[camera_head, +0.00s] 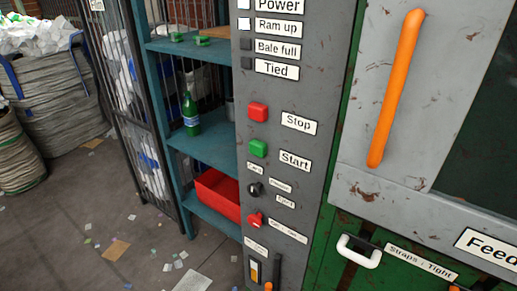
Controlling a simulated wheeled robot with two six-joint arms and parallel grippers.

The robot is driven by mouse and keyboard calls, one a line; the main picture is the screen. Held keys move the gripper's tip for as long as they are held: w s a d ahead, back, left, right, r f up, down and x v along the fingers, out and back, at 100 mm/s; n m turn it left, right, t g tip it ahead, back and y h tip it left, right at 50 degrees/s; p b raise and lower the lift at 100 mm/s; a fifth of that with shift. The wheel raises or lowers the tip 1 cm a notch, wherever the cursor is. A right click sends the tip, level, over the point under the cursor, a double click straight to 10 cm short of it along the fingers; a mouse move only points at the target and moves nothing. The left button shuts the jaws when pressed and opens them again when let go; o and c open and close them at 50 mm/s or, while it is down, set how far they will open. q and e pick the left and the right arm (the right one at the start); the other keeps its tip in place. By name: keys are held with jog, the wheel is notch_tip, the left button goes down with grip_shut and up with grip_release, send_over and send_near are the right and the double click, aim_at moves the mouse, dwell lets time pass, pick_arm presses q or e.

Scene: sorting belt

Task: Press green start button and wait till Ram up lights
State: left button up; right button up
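The grey control panel (283,95) stands upright in the middle of the view. The green start button (258,149) sits beside the "Start" label (295,160), with nothing touching it. The Ram up indicator (244,23), left of the "Ram up" label (276,27), looks pale and lit. The Power indicator (244,4) above it is also pale. The Bale full indicator (246,43) and the Tied indicator (246,62) are dark. Neither of my grippers is in view.
A red stop button (258,112) is just above the green one. A black selector knob (254,189) and a red knob (255,219) sit below. A machine door with an orange handle (395,88) is at right. Shelves with a green bottle (190,113) and red bin (216,195) are at left.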

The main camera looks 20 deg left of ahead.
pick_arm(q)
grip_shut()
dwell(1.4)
